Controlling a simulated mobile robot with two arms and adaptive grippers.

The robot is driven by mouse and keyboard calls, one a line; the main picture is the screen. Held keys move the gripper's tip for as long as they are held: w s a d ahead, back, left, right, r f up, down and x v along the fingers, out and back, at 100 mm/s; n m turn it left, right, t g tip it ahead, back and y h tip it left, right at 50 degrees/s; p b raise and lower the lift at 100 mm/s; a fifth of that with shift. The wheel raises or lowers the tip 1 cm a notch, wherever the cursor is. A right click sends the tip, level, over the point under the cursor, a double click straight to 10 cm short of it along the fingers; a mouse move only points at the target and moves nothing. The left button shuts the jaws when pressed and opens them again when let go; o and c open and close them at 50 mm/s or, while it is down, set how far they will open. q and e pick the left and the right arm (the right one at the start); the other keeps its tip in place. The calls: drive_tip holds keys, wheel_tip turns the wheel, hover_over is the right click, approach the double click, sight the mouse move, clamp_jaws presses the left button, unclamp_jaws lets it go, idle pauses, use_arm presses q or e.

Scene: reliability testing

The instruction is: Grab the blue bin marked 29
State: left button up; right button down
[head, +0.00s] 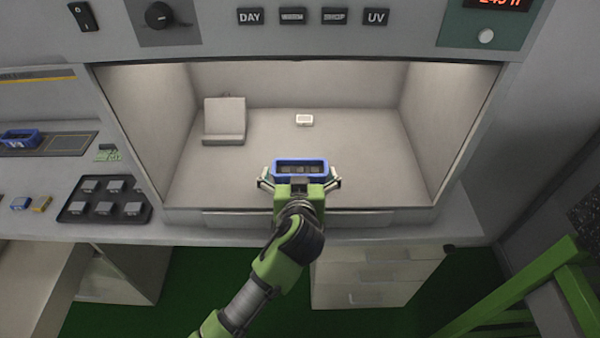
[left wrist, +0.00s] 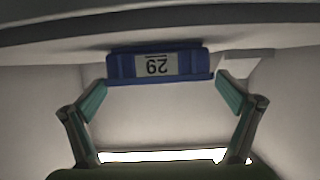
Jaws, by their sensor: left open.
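The blue bin marked 29 (head: 300,162) is at the front of the lit chamber, straight ahead of my left gripper (head: 299,183). In the left wrist view the bin (left wrist: 122,66) shows its label upside down. My left gripper (left wrist: 160,100) is open, with one finger toward each end of the bin. In the left wrist view the fingertips look close to the bin's ends, and a gap shows between the palm and the bin. I cannot tell whether the fingers touch it. My right gripper is not in view.
The lit chamber (head: 350,190) has side walls and a front sill. Inside stand a pale angled stand (head: 224,118) and a small white block (head: 304,120). On the left counter are a black tray (head: 75,211) of grey blocks and another blue bin (head: 20,139). A green frame (head: 520,290) is at right.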

sight(300, 164)
use_arm(q)
drive_tip(key=shift+p+x, duration=0.35)
drive_tip(key=shift+x, duration=2.05)
drive_tip(key=shift+d, duration=0.1)
drive_tip(key=c, duration=1.1)
drive_tip(key=shift+o, duration=0.2)
